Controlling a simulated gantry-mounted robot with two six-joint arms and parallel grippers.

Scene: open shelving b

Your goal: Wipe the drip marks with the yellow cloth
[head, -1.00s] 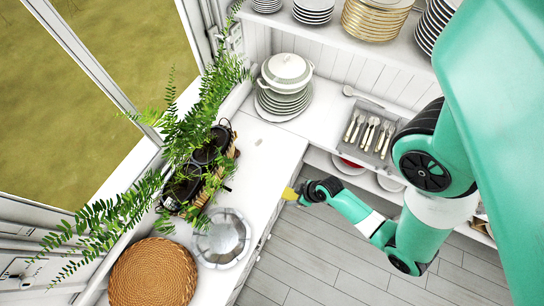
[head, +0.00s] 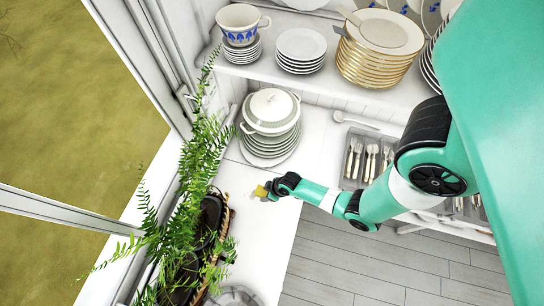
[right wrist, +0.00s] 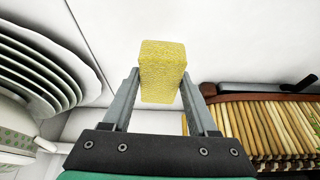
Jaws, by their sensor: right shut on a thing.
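The yellow cloth (head: 261,191) looks like a small thick block in the head view, above the white counter (head: 262,231). My right gripper (head: 268,191) is shut on it, reaching in from the right over the counter's edge. In the right wrist view, the cloth (right wrist: 162,72) sits between the two grey fingertips, its far part sticking out past them. I cannot tell whether it touches the counter. I cannot make out clear drip marks on the counter. My left gripper is not in view.
A stack of plates with a lidded tureen (head: 271,112) stands just behind the cloth. A fern (head: 203,170) and a basket (head: 224,240) line the window side. A cutlery tray (head: 352,158) lies to the right. The counter in front of my gripper is clear.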

